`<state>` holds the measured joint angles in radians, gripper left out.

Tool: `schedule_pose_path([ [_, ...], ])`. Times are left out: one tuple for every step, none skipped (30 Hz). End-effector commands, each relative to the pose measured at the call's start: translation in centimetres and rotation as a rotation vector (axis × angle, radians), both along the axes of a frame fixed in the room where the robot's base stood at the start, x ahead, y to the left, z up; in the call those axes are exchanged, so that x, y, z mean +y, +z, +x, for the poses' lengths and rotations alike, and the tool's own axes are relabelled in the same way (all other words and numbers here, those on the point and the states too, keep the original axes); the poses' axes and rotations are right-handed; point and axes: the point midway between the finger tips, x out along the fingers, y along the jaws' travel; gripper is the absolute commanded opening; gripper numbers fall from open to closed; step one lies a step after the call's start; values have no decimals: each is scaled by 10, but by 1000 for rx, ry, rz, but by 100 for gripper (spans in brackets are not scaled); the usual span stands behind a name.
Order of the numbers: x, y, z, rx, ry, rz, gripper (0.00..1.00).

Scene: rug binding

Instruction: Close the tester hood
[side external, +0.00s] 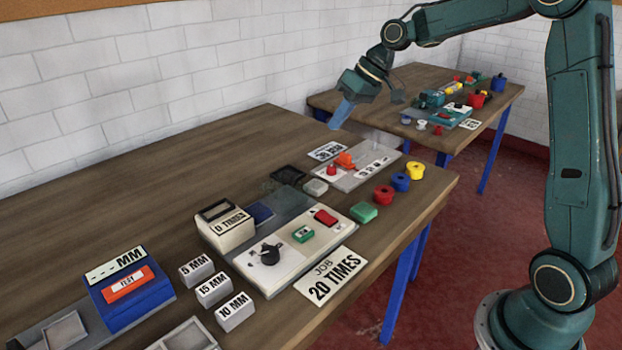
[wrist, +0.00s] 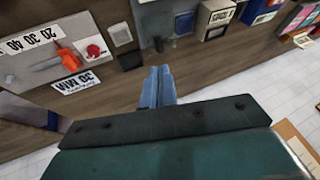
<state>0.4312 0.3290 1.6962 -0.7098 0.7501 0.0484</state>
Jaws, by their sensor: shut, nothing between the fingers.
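A blue box with a "MM" display and a red TEST label (side external: 130,284) stands at the lower left of the side external view; it looks like the tester. A grey plate with a square frame (side external: 62,332) adjoins it, partly cut off by the picture edge. I cannot tell which part is the hood or how it stands. My gripper (side external: 340,118) is shut and empty, in the air above the far end of the near table, well away from the blue box. Its blue fingers lie together in the wrist view (wrist: 157,85).
A white machine with a "0 TIMES" display (side external: 232,224) stands mid-table. A plate with an orange lever (side external: 346,160) lies below my gripper. Label blocks (side external: 214,290) and coloured spools (side external: 400,182) line the front. The table's back left is clear. A second table (side external: 420,78) stands behind.

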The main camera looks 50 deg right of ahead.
Motion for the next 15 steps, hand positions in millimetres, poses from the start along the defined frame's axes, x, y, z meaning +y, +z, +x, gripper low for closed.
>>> schedule_pose_path([
  [-9,-10,9,4,1,18,0],
  [-13,-14,13,4,2,27,0],
  [-18,-20,19,3,6,40,0],
  [-23,-24,22,3,8,50,0],
  [-27,-28,26,2,11,59,0],
  [-32,-34,31,1,14,72,0],
  [-35,-38,34,0,16,80,0],
  [-39,-42,36,-1,17,88,0],
  [-42,-47,40,-2,19,98,0],
  [-45,-50,41,-4,21,105,0],
  [-48,-53,43,-4,22,110,0],
  [-50,-56,45,-6,24,117,0],
  [-52,-58,46,-6,25,122,0],
  [-53,-59,47,-7,25,125,0],
  [-55,-61,48,-8,27,128,0],
])
